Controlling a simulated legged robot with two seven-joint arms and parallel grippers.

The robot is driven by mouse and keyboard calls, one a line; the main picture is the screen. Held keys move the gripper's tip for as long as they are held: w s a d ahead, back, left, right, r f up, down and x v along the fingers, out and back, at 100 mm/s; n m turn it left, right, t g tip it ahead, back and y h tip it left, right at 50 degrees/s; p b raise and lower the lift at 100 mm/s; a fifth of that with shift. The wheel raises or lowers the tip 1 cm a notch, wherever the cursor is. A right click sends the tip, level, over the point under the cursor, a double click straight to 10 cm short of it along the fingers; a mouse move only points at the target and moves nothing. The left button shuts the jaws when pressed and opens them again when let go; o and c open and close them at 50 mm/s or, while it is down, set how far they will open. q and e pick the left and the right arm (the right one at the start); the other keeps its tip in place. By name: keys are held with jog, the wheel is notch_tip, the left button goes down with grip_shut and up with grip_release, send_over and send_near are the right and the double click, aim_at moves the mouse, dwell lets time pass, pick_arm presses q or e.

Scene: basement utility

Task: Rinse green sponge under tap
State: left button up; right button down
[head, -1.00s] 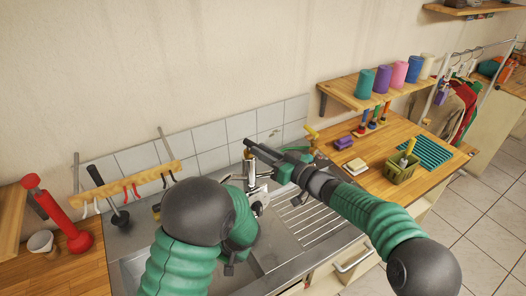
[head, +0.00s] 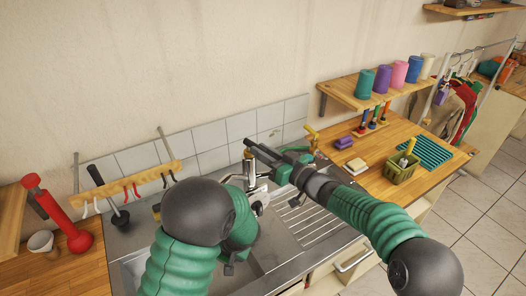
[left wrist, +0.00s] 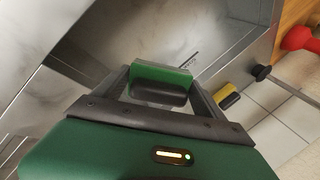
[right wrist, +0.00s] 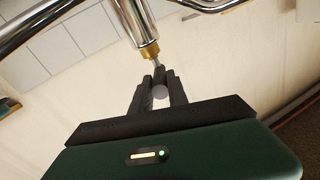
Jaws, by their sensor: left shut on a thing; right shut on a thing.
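The green sponge (left wrist: 163,74), green on top with a dark layer below, shows in the left wrist view. My left gripper (left wrist: 160,88) is shut on it, with a finger on each side, above the sink basin (left wrist: 110,40). In the head view my left forearm hides the sponge and most of that gripper. The chrome tap (head: 250,172) stands at the back of the sink. My right gripper (head: 248,146) is at the top of the tap. In the right wrist view its fingers (right wrist: 160,84) close around the small tap handle (right wrist: 160,92), below a brass collar.
The ribbed drainboard (head: 310,215) lies right. Beyond are purple and pale sponges and an olive basket (head: 401,170).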

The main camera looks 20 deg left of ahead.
jog(key=m+t+h, duration=0.1)
jog(key=t, duration=0.1)
jog(key=s+a+m+t+h, duration=0.1)
jog(key=m+t, duration=0.1)
jog(key=shift+s+r+h, duration=0.15)
jog(key=shift+s+h, duration=0.05)
jog(key=shift+h, duration=0.1)
jog(key=c, duration=1.6)
grip_release()
jog(key=shift+w+d, duration=0.1)
pick_arm(q)
jog(key=shift+w+a+f, duration=0.1)
pick_arm(e)
jog(key=o, duration=0.3)
jog(key=v, duration=1.1)
jog(key=shift+s+d, duration=0.2)
jog(key=shift+d, duration=0.1)
jog(key=shift+a+f, duration=0.1)
jog(key=shift+f, duration=0.15)
